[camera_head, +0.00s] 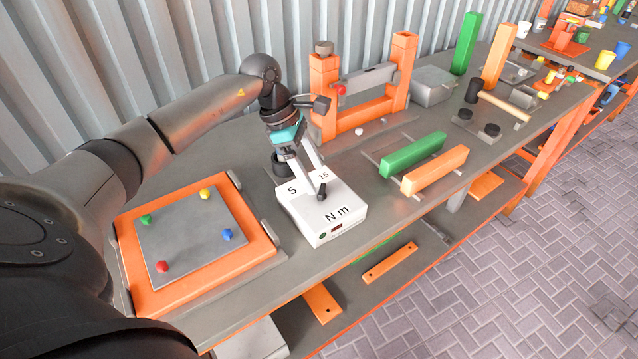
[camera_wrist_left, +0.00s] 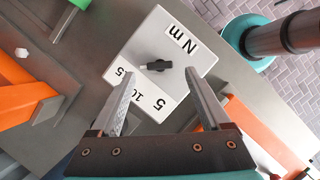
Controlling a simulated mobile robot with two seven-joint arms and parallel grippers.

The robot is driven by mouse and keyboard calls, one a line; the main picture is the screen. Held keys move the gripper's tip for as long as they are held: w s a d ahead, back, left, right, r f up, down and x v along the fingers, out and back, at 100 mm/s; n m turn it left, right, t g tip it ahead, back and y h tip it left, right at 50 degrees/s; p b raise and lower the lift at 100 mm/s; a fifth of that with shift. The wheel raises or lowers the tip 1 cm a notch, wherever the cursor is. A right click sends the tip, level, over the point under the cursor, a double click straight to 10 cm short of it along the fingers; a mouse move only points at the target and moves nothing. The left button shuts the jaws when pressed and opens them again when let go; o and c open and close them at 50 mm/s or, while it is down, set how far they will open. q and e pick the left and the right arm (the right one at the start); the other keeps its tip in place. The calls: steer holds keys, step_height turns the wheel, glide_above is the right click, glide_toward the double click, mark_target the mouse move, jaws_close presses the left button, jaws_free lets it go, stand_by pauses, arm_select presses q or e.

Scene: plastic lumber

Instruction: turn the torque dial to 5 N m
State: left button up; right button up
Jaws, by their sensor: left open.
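In the left wrist view the knob (camera_wrist_left: 157,65) has a white-tipped pointer facing left, roughly toward the 15. The printed 5, 10 and 15 lie on the white box (camera_wrist_left: 150,35) on the gripper's side of the knob. My left gripper (camera_head: 315,181) is open above the box, pointing down. Its fingertips (camera_wrist_left: 160,76) stand on either side of the knob, apparently not touching it. My right gripper is not in view.
An orange-framed grey board (camera_head: 190,235) with coloured pegs lies left of the box. An orange frame (camera_head: 362,112) stands behind it. Green (camera_head: 412,152) and orange (camera_head: 434,170) bars lie to the right. The bench's front edge is close to the box.

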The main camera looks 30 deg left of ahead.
mark_target(322, 189)
arm_select(q)
steer(key=shift+x, duration=2.1)
steer(key=shift+c, duration=0.2)
jaws_close()
